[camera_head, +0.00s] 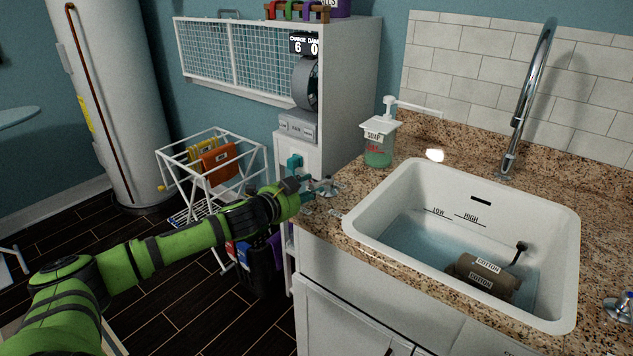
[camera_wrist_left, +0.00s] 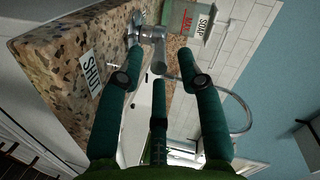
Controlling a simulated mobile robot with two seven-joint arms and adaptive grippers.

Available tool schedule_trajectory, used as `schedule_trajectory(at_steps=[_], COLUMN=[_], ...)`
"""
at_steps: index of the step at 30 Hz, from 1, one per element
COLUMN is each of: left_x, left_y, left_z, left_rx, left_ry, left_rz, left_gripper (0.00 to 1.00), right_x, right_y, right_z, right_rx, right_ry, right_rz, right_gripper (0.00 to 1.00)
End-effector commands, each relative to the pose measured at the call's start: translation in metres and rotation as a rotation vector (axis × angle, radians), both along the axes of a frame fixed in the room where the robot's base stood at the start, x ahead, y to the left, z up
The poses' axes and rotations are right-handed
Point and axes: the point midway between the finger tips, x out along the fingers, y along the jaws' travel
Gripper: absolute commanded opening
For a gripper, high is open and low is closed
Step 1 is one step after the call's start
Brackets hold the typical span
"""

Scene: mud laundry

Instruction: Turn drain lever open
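The drain lever (camera_head: 325,188) is a small silver fitting on the granite counter, near its left front corner. It also shows in the left wrist view (camera_wrist_left: 152,32), with a round base and an angled arm. A white label reading SHUT (camera_wrist_left: 90,73) lies on the counter beside it. My left gripper (camera_head: 302,187) reaches the counter's left edge at the lever. In the wrist view its fingers (camera_wrist_left: 158,55) are spread apart, with the lever just beyond and between their tips; I cannot tell whether they touch it. My right gripper is not in view.
The white sink (camera_head: 365,205) holds water and a brown piece marked COTTON (camera_head: 487,272). A soap bottle (camera_head: 378,145) stands behind the lever. A faucet (camera_head: 512,140) rises at the back. A white drying rack (camera_head: 190,160) stands left of the counter.

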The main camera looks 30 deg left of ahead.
Motion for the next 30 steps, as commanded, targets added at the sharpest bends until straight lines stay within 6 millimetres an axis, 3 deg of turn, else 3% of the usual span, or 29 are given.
schedule_trajectory(at_steps=[9, 20, 23, 24, 30], left_x=[0.033, 0.037, 0.037, 0.037, 0.037], left_y=[-0.002, -0.002, -0.002, -0.002, -0.002], left_z=[-0.006, -0.009, -0.009, -0.009, -0.009], left_rx=[0.000, 0.001, 0.001, 0.001, 0.001], left_ry=[-0.001, 0.001, 0.000, 0.001, 0.001], left_rz=[-0.001, -0.001, -0.002, -0.001, 0.001], left_gripper=[0.37, 0.37, 0.05, 0.00, 0.00], right_x=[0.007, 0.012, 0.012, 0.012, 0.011], right_y=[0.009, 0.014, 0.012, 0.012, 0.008], right_z=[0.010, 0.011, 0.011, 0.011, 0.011], right_rx=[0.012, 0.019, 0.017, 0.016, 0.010], right_ry=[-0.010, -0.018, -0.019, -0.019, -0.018], right_rz=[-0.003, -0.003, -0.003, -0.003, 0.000], right_gripper=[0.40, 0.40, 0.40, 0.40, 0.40])
